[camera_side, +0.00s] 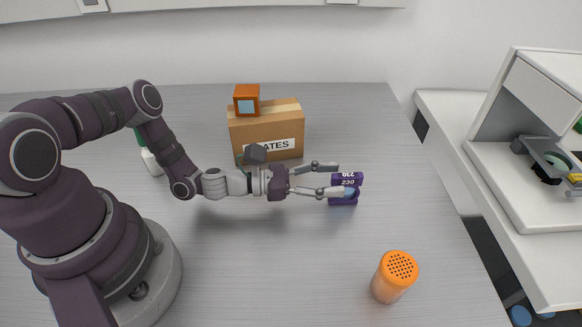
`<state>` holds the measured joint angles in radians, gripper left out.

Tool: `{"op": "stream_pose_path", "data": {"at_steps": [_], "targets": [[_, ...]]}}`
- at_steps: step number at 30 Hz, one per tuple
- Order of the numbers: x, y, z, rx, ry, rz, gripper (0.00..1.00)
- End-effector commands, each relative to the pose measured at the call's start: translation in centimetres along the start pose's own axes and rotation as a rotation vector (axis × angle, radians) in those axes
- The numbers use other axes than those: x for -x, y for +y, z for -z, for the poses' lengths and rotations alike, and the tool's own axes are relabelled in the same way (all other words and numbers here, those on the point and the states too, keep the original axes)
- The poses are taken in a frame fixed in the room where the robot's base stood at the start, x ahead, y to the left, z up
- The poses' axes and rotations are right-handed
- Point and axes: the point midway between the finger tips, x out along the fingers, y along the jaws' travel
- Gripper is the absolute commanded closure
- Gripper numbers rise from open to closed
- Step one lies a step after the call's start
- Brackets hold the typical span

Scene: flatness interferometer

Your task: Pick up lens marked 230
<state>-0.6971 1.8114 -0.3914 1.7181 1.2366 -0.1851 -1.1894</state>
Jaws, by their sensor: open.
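The lens marked 230 (347,182) is a small purple piece at the middle right of the grey table. It sits in a little pile of similar purple pieces, one above it (348,175) with a partly readable white mark and one below it (342,202). My gripper (343,180) reaches in from the left, with its fingers spread apart. One finger is behind and to the left of the pile. The other finger's tip overlaps the pile's lower front in this view. Whether either finger touches the lens cannot be told.
A cardboard box (262,130) with a label ending in "ATES" stands behind my arm, with a small orange box (246,99) on top. An orange shaker (394,277) stands at the front right. A white machine (530,150) is on a separate bench at right.

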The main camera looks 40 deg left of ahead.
Motion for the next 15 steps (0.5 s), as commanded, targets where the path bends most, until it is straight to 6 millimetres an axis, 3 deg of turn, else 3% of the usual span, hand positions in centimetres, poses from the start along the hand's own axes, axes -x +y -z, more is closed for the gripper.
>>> {"op": "stream_pose_path", "data": {"at_steps": [5, 12, 15], "targets": [[-2.8, -0.2, -0.1, -0.002, -0.001, 0.003, 0.54], [-3.0, -0.1, -0.1, -0.001, 0.002, 0.001, 0.54], [-3.0, -0.1, -0.1, -0.002, 0.002, 0.002, 0.67]]}}
